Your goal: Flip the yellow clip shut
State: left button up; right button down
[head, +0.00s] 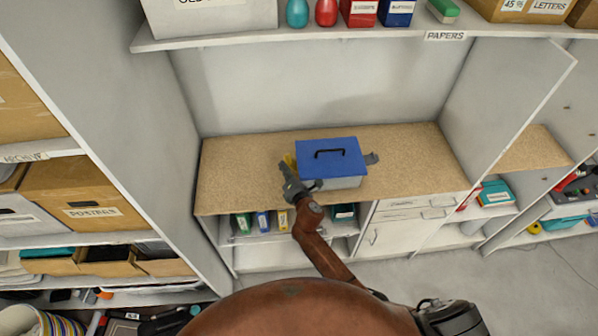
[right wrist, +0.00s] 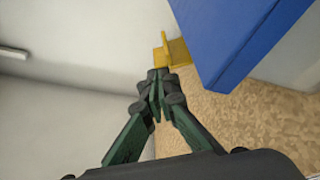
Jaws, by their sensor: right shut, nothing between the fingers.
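The box has a blue lid (head: 335,158) with a black handle (head: 330,152) and a grey body (head: 345,183). It stands on the tan counter. The lid lies down on the body. The yellow clip (head: 290,161) shows at the box's left side, partly hidden by my gripper. In the right wrist view the yellow clip (right wrist: 176,52) juts out beside the blue lid (right wrist: 240,40). My right gripper (head: 284,165) is shut and empty. Its fingertips (right wrist: 160,76) are right by the clip; I cannot tell whether they touch. My left gripper is not in view.
A grey piece (head: 371,158) sticks out at the box's right side. The tan counter (head: 235,170) is bare on both sides of the box. A loaded shelf (head: 350,37) runs above, and tall side panels (head: 130,110) bound the bay.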

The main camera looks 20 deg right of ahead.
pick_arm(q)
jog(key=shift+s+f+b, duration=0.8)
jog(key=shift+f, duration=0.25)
pick_arm(e)
jog(key=shift+s+d+r+m+t+y, duration=0.15)
jog(key=shift+d+r+m+t, duration=0.2)
jog(key=shift+m, duration=0.25)
jog(key=shift+d+r+m+t+y, duration=0.2)
jog(key=shift+d+m, duration=0.25)
jog(key=shift+m, duration=0.15)
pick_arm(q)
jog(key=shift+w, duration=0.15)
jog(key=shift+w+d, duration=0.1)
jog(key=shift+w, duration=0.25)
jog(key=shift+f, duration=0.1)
pick_arm(e)
jog(key=shift+a, duration=0.1)
